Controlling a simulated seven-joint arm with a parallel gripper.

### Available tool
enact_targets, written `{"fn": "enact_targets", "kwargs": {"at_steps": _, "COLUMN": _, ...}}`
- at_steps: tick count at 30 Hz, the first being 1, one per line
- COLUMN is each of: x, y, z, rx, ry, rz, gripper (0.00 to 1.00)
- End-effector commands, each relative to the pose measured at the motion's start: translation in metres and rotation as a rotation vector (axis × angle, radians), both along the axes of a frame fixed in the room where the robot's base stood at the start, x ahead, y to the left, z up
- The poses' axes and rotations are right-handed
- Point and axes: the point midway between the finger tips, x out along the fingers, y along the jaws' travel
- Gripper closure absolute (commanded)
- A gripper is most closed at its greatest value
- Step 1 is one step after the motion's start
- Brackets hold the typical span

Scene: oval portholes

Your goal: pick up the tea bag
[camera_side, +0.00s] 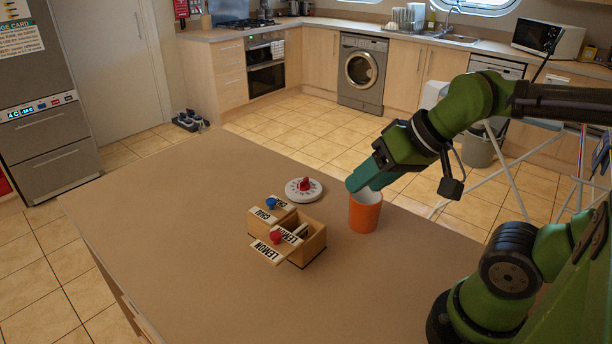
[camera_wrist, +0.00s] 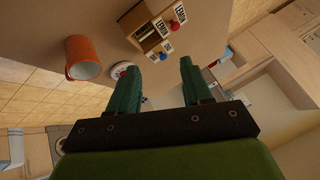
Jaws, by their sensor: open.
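The wooden tea box (camera_side: 312,246) stands on the table, with CHAI and LEMON labels; it also shows in the wrist view (camera_wrist: 133,18). A blue knob (camera_side: 271,203) is by the CHAI labels and a red knob (camera_side: 276,237) by the LEMON ones. Part of the box is open, with something pale inside; I cannot tell whether it is a tea bag. My gripper (camera_wrist: 160,66) is open, with nothing seen between its two teal fingers. In the side view it is right of the box, close to the orange mug's rim; contact is unclear.
The orange mug (camera_side: 365,214) stands upright right of the box; it also shows in the wrist view (camera_wrist: 80,52). The table's left and front areas are clear.

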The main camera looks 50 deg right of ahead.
Motion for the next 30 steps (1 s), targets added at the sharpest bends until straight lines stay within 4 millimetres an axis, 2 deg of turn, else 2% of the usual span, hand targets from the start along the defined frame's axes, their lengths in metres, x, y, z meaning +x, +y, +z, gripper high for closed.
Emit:
{"fn": "enact_targets", "kwargs": {"at_steps": 5, "x": 0.000, "y": 0.000, "z": 0.000, "rx": 0.000, "ry": 0.000, "rz": 0.000, "gripper": 0.51}}
{"fn": "enact_targets", "kwargs": {"at_steps": 7, "x": 0.000, "y": 0.000, "z": 0.000, "rx": 0.000, "ry": 0.000, "rz": 0.000, "gripper": 0.58}}
{"fn": "enact_targets", "kwargs": {"at_steps": 15, "x": 0.000, "y": 0.000, "z": 0.000, "rx": 0.000, "ry": 0.002, "rz": -0.001, "gripper": 0.58}}
{"fn": "enact_targets", "kwargs": {"at_steps": 19, "x": 0.005, "y": 0.000, "z": -0.011, "rx": -0.002, "ry": 0.052, "rz": 0.000, "gripper": 0.58}}
{"fn": "enact_targets", "kwargs": {"at_steps": 23, "x": 0.028, "y": 0.000, "z": -0.018, "rx": -0.046, "ry": 0.136, "rz": 0.041, "gripper": 0.58}}
{"fn": "enact_targets", "kwargs": {"at_steps": 26, "x": 0.054, "y": 0.000, "z": -0.023, "rx": -0.155, "ry": 0.208, "rz": 0.201, "gripper": 0.58}}
{"fn": "enact_targets", "kwargs": {"at_steps": 30, "x": 0.092, "y": 0.001, "z": -0.034, "rx": -0.330, "ry": 0.293, "rz": 0.543, "gripper": 0.58}}
